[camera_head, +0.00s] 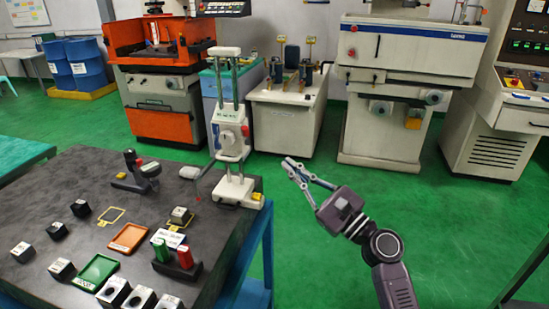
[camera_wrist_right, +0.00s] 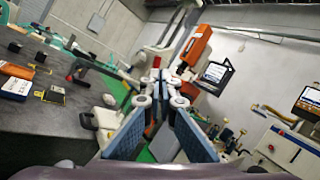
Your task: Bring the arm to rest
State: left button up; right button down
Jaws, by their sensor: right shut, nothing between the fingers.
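My right gripper (camera_head: 290,165) is in the air over the green floor, to the right of the dark workbench in the head view. Its arm comes up from the lower right. Its fingers are shut with nothing between them. In the right wrist view the fingers (camera_wrist_right: 157,82) meet at their tips, and their blue pads show below. The gripper is apart from the bench and touches nothing. My left gripper is not in view.
The dark workbench (camera_head: 90,185) holds small blocks, an orange tray (camera_head: 128,237), a green tray (camera_head: 97,271) and a tall white stand (camera_head: 231,135) near its right edge. Machines line the back wall, including an orange one (camera_head: 155,122). Green floor (camera_head: 460,230) is clear at right.

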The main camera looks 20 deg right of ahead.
notch_tip(320, 180, down, 26)
jog(key=w+n+g+h, duration=0.1)
jog(key=n+g+h, duration=0.2)
jog(key=g+h, duration=0.1)
jog(key=s+f+n+g+h, duration=0.1)
jog(key=s+f+n+g, duration=0.3)
jog(key=f, duration=0.8)
jog(key=s+f+n+g+h, duration=0.15)
jog(key=s+f, duration=0.45)
jog(key=f, duration=0.6)
jog(key=s+f+n+g+h, duration=0.2)
jog(key=s+f+n+g, duration=0.5)
jog(key=s+f, duration=1.1)
jog(key=s+f+n, duration=0.2)
jog(key=s+n, duration=0.2)
jog(key=s, duration=0.4)
jog(key=s+f+n+g+h, duration=0.1)
jog(key=s+f+n, duration=0.1)
jog(key=s, duration=0.6)
jog(key=s+f+n, duration=0.3)
jog(key=s+n, duration=0.2)
jog(key=s, duration=0.4)
jog(key=shift+n+g, duration=0.35)
